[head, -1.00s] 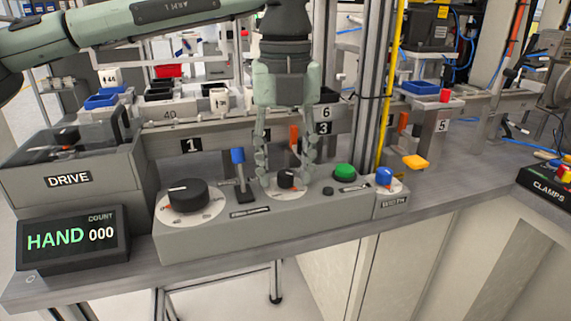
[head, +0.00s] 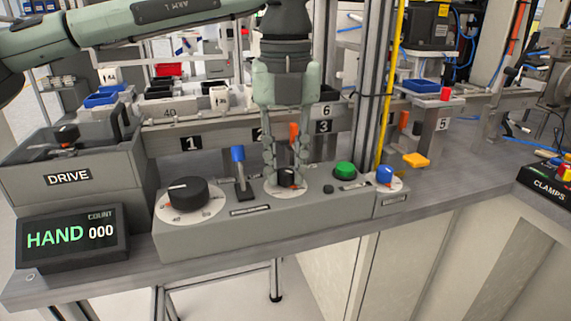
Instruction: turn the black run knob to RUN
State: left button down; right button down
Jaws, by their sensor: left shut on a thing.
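The small black run knob (head: 288,177) sits on a white dial (head: 280,189) in the middle of the grey control box (head: 225,230). My left gripper (head: 286,177) points straight down over it, with its fingers shut on the knob from both sides. The fingers hide part of the knob and dial, so I cannot read its setting. The display (head: 70,238) at the left reads HAND and COUNT 000. My right gripper is not in view.
On the same box are a large black knob (head: 188,193), a blue-topped lever (head: 238,160), a green button (head: 345,171) and a blue knob (head: 385,176). A yellow block (head: 416,160) lies to the right. A rail with numbered plates runs behind.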

pick_arm(q)
jog(key=shift+m, duration=0.9)
jog(key=shift+m+b, duration=0.45)
jog(key=shift+m, duration=0.45)
jog(key=m, duration=0.2)
jog(key=shift+m, duration=0.3)
jog(key=m, duration=0.4)
jog(key=shift+m, duration=0.3)
jog(key=m, duration=0.4)
jog(key=shift+m, duration=1.2)
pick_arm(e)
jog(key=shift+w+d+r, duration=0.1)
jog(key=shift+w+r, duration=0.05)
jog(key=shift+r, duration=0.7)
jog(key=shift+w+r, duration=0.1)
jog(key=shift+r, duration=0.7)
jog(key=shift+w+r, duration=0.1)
pick_arm(q)
jog(key=c, duration=1.3)
grip_release()
